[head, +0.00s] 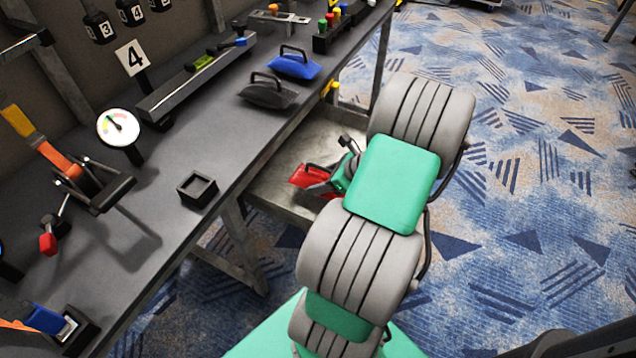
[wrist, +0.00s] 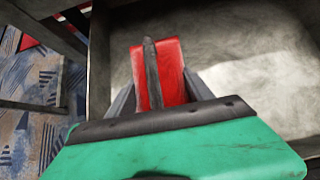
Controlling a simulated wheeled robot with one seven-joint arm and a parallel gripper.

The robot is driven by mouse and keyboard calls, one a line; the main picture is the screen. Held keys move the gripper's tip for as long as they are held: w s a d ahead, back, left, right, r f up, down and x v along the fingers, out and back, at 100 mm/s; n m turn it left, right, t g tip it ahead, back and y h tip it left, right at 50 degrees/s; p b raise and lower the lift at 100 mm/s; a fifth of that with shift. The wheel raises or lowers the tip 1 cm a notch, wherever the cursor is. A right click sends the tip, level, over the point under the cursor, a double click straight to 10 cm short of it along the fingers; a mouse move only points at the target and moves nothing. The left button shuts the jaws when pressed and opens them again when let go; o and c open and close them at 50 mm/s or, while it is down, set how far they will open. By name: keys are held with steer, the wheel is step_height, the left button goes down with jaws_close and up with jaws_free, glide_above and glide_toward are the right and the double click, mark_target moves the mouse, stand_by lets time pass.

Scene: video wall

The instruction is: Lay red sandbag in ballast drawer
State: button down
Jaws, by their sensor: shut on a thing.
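The red sandbag (head: 311,176) is in my gripper (head: 328,180), over or inside the open ballast drawer (head: 285,200) under the bench. In the wrist view the red sandbag (wrist: 158,65) sits between the fingers of my gripper (wrist: 155,90), with its dark handle running lengthwise toward me. The grey drawer (wrist: 225,60) fills the right and middle of that view, with its wall on the left. I cannot tell whether the bag touches the drawer floor. My arm hides the drawer's right part in the head view.
A black sandbag (head: 268,93) and a blue sandbag (head: 294,64) lie on the dark bench (head: 150,235) above the drawer. A small black square holder (head: 197,190) stands near the bench edge. The bench leg (head: 243,245) is left of the drawer. Carpet (head: 520,200) at right is clear.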

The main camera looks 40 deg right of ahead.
steer(key=shift+w+d+f+b, duration=0.1)
steer(key=shift+f+b, duration=0.2)
steer(key=shift+f, duration=0.5)
steer(key=shift+w+d+f+b, duration=0.1)
steer(key=shift+f+b, duration=0.15)
steer(key=shift+f, duration=0.5)
steer(key=shift+s+f, duration=0.1)
steer(key=shift+f, duration=0.05)
steer(key=shift+c, duration=2)
jaws_free()
steer(key=shift+a+f, duration=0.1)
steer(key=shift+f, duration=0.05)
